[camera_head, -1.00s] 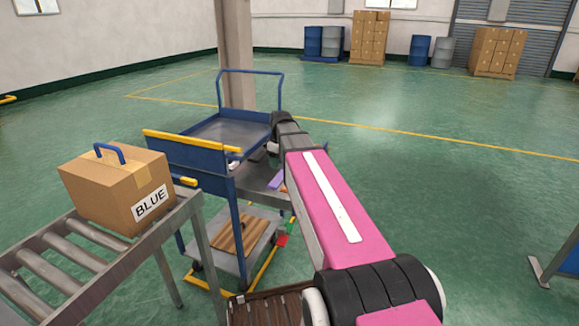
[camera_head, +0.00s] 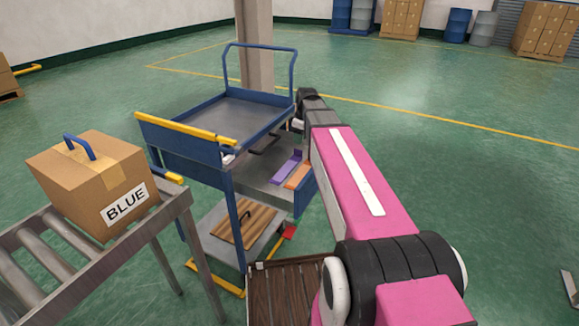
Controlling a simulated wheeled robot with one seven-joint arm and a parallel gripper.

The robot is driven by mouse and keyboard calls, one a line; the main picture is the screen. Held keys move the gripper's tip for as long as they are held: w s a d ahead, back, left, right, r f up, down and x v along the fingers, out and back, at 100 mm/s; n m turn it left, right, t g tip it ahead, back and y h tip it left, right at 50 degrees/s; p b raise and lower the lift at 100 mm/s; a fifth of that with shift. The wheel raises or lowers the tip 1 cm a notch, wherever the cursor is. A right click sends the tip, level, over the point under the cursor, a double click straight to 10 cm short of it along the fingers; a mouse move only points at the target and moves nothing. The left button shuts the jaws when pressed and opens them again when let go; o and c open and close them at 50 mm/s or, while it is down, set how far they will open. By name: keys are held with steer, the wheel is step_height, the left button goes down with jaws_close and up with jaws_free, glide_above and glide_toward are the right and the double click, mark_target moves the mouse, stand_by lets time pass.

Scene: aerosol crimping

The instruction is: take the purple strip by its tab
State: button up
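The purple strip (camera_head: 286,168) lies on the grey middle shelf of the blue cart, beside an orange strip (camera_head: 298,176) to its right. I cannot make out its tab clearly at this size. My pink arm reaches forward along the right side of the cart. Its far end, with my gripper (camera_head: 298,125), is by the cart's right side, above and beyond the strips. The fingers are too small and hidden to tell whether they are open or shut.
The blue cart (camera_head: 190,150) has a raised upper tray and a lower shelf with a wooden board (camera_head: 243,222). A box labelled BLUE (camera_head: 95,190) sits on a roller conveyor (camera_head: 60,255) at left. A red piece (camera_head: 289,231) is near the lower shelf.

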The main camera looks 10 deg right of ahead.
mark_target(298, 150)
steer(key=shift+w+a+f, duration=0.1)
steer(key=shift+a+f, duration=0.05)
steer(key=shift+f, duration=1)
steer(key=shift+w+a+f, duration=0.1)
steer(key=shift+f, duration=1.1)
steer(key=shift+w+a+f, duration=0.1)
steer(key=shift+a+f, duration=0.05)
steer(key=shift+f, duration=1)
jaws_close()
